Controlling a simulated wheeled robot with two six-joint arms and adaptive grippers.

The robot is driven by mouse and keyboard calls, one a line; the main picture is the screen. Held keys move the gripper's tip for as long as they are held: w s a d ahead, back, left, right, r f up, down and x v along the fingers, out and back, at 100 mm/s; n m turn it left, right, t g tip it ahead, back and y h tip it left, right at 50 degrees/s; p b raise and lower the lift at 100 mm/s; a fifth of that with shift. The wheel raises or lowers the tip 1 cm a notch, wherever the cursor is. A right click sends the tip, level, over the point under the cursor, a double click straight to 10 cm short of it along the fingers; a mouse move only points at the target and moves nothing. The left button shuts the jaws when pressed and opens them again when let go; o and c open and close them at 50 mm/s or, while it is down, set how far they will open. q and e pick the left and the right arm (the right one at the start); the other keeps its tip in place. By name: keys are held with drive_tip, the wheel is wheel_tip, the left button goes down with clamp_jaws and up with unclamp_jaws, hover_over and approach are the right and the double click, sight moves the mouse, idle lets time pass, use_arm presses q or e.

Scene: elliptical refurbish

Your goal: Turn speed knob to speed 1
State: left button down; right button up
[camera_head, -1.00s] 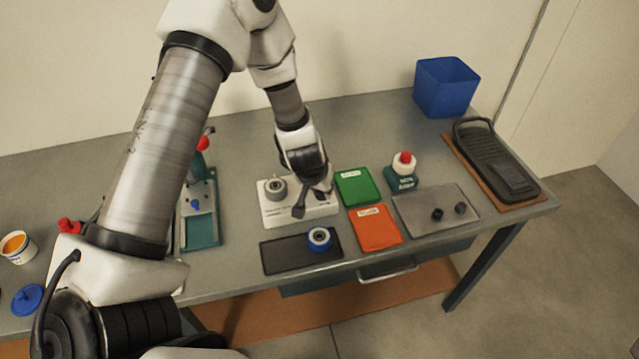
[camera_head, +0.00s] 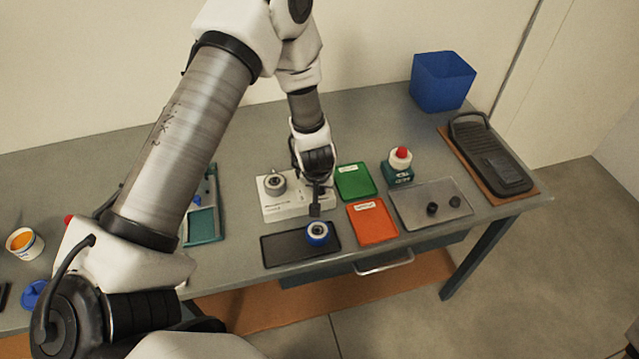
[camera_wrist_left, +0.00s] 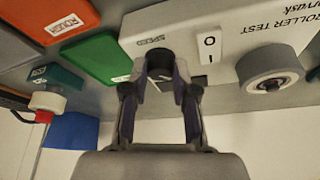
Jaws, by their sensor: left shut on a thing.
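The speed knob (camera_wrist_left: 160,64) is a dark round knob on the white roller test unit (camera_wrist_left: 217,25), under the printed word SPEED. My left gripper (camera_wrist_left: 160,85) is shut on the knob, with a finger on either side of it in the left wrist view. In the head view the left gripper (camera_head: 315,200) reaches down over the right part of the white unit (camera_head: 285,208) and hides the knob there. The knob's pointer and the speed numbers cannot be read. My right gripper is not in view.
A switch marked O and I (camera_wrist_left: 208,47) and a grey roller (camera_wrist_left: 272,80) sit beside the knob. A green tray (camera_head: 355,182) and an orange tray (camera_head: 373,223) lie to the right. A blue-ringed wheel (camera_head: 318,233) is on the black mat (camera_head: 280,249) in front.

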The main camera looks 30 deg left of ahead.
use_arm(q)
drive_tip(key=c, duration=0.9)
unclamp_jaws()
drive_tip(key=shift+f, duration=0.15)
drive_tip(key=shift+w, duration=0.1)
drive_tip(key=v, duration=1.2)
drive_tip(key=shift+a, duration=0.1)
drive_tip(key=shift+w, duration=0.1)
